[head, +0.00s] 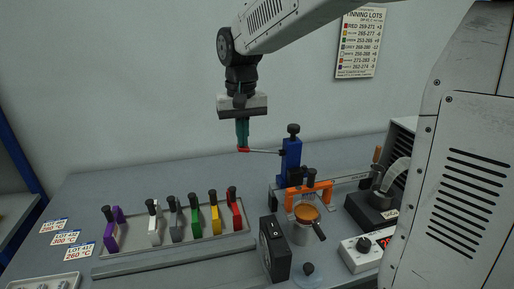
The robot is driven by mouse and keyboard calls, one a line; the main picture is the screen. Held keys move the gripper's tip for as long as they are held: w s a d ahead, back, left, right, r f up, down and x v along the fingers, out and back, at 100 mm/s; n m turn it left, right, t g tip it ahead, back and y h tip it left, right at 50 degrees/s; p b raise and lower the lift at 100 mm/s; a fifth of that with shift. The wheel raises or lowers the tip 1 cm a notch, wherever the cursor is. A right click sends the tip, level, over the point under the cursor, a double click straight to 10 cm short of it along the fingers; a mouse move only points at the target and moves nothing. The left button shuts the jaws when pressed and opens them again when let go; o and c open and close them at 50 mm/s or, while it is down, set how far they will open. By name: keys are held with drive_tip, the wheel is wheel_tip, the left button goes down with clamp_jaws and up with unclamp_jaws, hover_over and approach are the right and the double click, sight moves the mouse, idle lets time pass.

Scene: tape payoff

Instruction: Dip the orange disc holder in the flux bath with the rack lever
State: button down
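The orange disc holder (323,189), with a black knob on top, stands at the rack beside the blue post, over or just behind a metal cup. The cup has a black handle and amber contents, and looks like the flux bath (307,213). The rack lever (262,151) is a thin rod running left from the blue rack post (291,160) to a red end. My gripper (243,147) points down with its teal fingers at that red end. The fingers look close together, but I cannot tell whether they grip it.
A tray (150,252) at left holds purple, white, grey, green, yellow and red holders. Lot cards (79,251) lie at far left.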

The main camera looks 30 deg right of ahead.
sight(243, 151)
drive_tip(key=shift+f, duration=2.55)
drive_tip(key=shift+r, duration=0.1)
idle(0.4)
drive_tip(key=shift+r, duration=4.25)
drive_tip(key=s+d+f+n, duration=0.1)
drive_tip(key=s+f, duration=0.1)
drive_tip(key=s, duration=1.1)
drive_tip(key=s+d+f+n+t, duration=0.1)
drive_tip(key=s+d+f, duration=0.1)
drive_tip(key=s, duration=1.2)
drive_tip(key=shift+f, duration=0.8)
